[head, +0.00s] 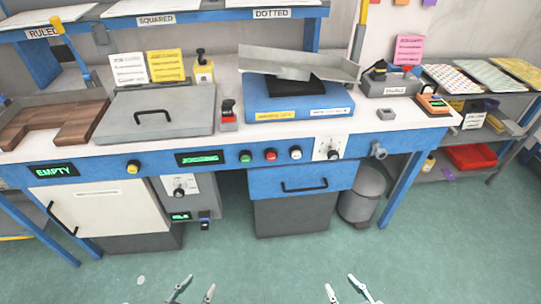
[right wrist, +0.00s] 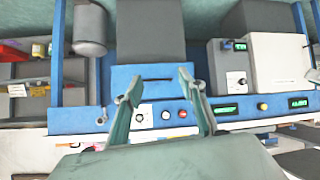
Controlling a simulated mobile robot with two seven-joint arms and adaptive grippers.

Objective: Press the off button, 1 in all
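A row of three round buttons sits on the blue front panel of the bench: a green button (head: 245,156), a red button (head: 270,154) and a white button (head: 295,152). I cannot read which one is marked off. My left gripper (head: 199,284) is open and empty at the bottom of the head view. My right gripper (head: 340,283) is open and empty to its right. Both are well short of the panel.
A yellow button (head: 132,166) and a green-lit display (head: 203,158) are further left on the panel. A dial (head: 333,149) is right of the white button. A drawer (head: 304,181) with a black handle is below. The floor before the bench is clear.

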